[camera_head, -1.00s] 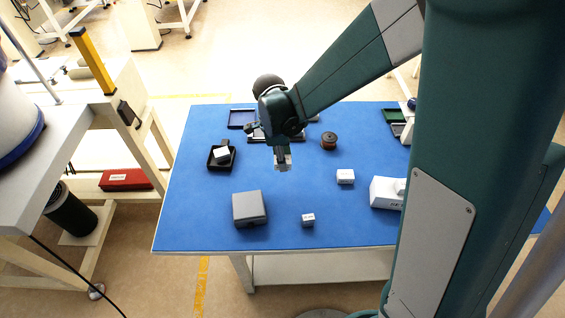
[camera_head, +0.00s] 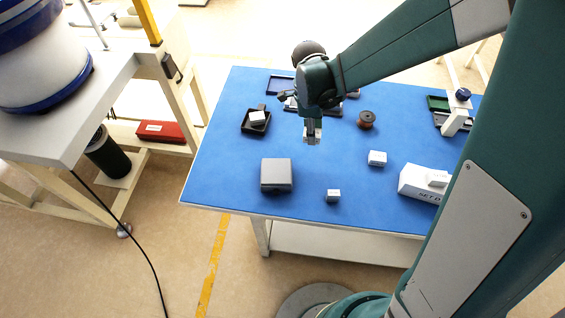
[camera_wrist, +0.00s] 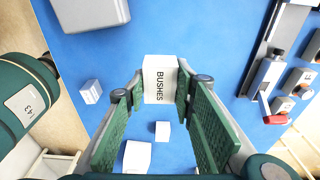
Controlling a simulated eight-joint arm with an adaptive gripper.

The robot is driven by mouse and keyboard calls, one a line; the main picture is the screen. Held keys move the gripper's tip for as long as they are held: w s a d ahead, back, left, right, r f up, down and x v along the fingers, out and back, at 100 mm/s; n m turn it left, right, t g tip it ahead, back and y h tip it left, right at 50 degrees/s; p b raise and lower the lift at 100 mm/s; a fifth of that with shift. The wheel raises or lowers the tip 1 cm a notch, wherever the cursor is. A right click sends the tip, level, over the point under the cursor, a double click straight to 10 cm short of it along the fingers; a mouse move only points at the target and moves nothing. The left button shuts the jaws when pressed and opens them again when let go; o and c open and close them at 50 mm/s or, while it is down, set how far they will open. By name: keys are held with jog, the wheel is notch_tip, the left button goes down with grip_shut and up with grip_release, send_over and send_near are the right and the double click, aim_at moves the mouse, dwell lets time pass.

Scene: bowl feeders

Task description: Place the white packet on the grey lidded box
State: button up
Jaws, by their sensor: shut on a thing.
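The white packet (camera_wrist: 158,80), lettered BUSHES, is held between the fingertips of my gripper (camera_wrist: 163,88) in the wrist view. In the head view my gripper (camera_head: 312,136) points down above the blue table, and the packet shows only as a small pale patch at its tip. The grey lidded box (camera_head: 277,173) stands shut near the table's front edge, with nothing on its lid. It lies nearer the front and a little left of my gripper. In the wrist view its pale top (camera_wrist: 88,12) is cut off at the upper left, apart from the packet.
Small white boxes (camera_head: 333,195) (camera_head: 377,158) and a larger white box (camera_head: 418,184) lie to the right on the blue table (camera_head: 225,165). A brown spool (camera_head: 366,119) is behind them. A black tray (camera_head: 255,121) with a white block stands at the left.

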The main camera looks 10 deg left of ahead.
jog(key=s+a+r+p, duration=0.2)
jog(key=s+a+r, duration=0.3)
jog(key=s+a, duration=0.5)
jog(key=shift+s+a+r, duration=0.3)
jog(key=shift+s+r, duration=0.1)
jog(key=shift+s, duration=0.8)
send_over(277, 172)
jog(key=shift+w+a+f, duration=0.1)
jog(key=shift+a+f, duration=0.05)
jog(key=shift+f, duration=1.35)
jog(key=shift+a+f, duration=0.1)
jog(key=shift+f, duration=1.35)
jog(key=shift+f, duration=0.1)
jog(key=shift+f+b, duration=0.55)
jog(key=shift+f, duration=1.4)
jog(key=shift+f, duration=0.2)
